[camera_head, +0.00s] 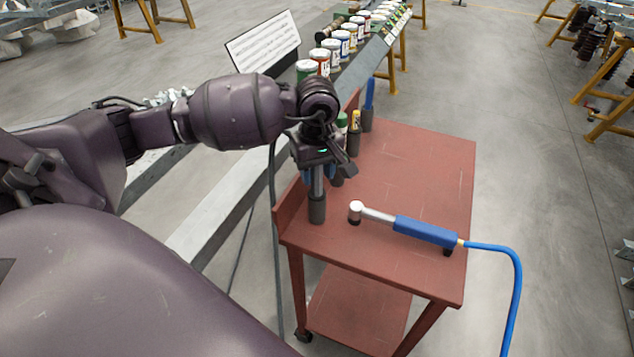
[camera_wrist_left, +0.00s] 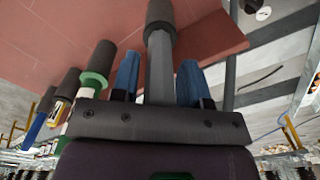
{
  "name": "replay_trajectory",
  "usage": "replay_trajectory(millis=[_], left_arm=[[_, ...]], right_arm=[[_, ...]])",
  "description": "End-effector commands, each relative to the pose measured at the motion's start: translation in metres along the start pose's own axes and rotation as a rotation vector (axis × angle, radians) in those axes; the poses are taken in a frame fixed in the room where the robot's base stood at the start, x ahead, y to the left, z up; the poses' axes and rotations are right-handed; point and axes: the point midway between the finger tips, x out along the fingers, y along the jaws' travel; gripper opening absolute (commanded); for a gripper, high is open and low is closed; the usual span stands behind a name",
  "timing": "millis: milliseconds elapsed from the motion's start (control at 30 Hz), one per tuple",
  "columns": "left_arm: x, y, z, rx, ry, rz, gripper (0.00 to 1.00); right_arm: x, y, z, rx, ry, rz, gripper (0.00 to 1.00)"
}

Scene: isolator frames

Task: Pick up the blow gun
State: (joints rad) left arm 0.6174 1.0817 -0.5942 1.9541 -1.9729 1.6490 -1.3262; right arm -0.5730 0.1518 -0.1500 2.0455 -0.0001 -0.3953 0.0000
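A tool with a blue handle and silver angled head, perhaps the blow gun (camera_head: 425,231), lies on the red cart's top with a blue hose running off to the right. My left gripper (camera_head: 318,176) is above the cart's left edge, to the left of that tool and apart from it. Its two blue fingers (camera_wrist_left: 157,80) are open on either side of a grey shaft (camera_wrist_left: 160,65) that stands in a dark cup (camera_head: 317,210). I see small gaps beside the shaft; whether either finger touches it I cannot tell. My right gripper is not in view.
More dark cups hold a green-topped item (camera_head: 341,122), a yellow one (camera_head: 355,122) and a blue one (camera_head: 369,95) along the cart's left edge. The red cart top (camera_head: 425,165) is bare behind the hose tool. Several cans line a grey bench (camera_head: 215,215) beyond.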

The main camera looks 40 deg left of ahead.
Motion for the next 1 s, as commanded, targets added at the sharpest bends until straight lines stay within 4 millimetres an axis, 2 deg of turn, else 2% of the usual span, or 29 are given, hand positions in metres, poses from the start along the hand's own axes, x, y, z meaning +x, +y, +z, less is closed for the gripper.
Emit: replay_trajectory(millis=[33, 200, 233, 567, 767, 1000], left_arm=[[0.0, 0.0, 0.0, 0.0, 0.0, 0.0, 0.34], [0.0, 0.0, 0.0, 0.0, 0.0, 0.0, 0.08], [-0.001, 0.0, 0.0, 0.0, 0.0, 0.001, 0.05], [-0.007, 0.001, 0.0, 0.0, 0.001, 0.002, 0.06], [-0.039, 0.001, -0.001, 0.001, 0.005, 0.005, 0.06], [-0.102, 0.001, -0.001, 0.0, 0.005, 0.006, 0.06]], right_arm=[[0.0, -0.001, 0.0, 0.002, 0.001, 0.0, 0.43], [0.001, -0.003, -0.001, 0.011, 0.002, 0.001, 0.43], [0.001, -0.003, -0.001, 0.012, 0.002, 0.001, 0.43], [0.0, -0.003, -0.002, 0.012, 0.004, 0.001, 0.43], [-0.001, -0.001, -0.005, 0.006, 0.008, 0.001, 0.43], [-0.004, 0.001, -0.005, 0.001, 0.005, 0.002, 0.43]])
